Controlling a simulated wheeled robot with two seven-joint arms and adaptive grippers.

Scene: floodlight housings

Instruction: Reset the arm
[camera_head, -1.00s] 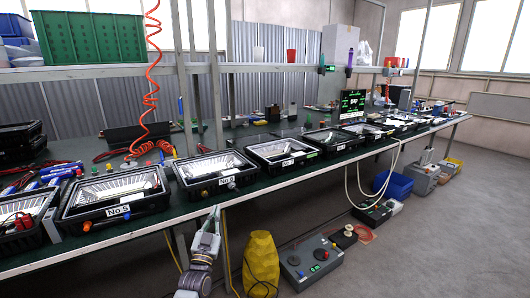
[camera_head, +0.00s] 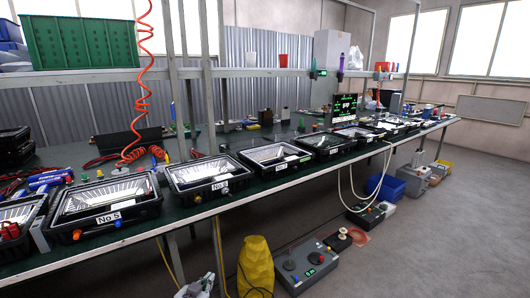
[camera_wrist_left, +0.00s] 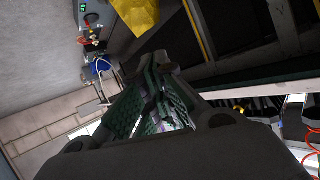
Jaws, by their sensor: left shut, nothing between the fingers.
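My left gripper (camera_head: 197,285) shows only in part at the bottom edge of the head view, below the front edge of the long workbench (camera_head: 262,194). In the left wrist view its fingers (camera_wrist_left: 152,70) are drawn together with nothing between them. It is apart from the floodlight housings. The No 5 housing (camera_head: 112,228) and the No 6 housing (camera_head: 212,191) lie on the bench above it. My right gripper is in neither view.
A yellow bag (camera_head: 256,264) stands on the floor right of my left gripper, and also shows in the wrist view (camera_wrist_left: 137,14). A grey control box (camera_head: 306,266) stands beyond it. Cables hang below the bench. The floor at right is clear.

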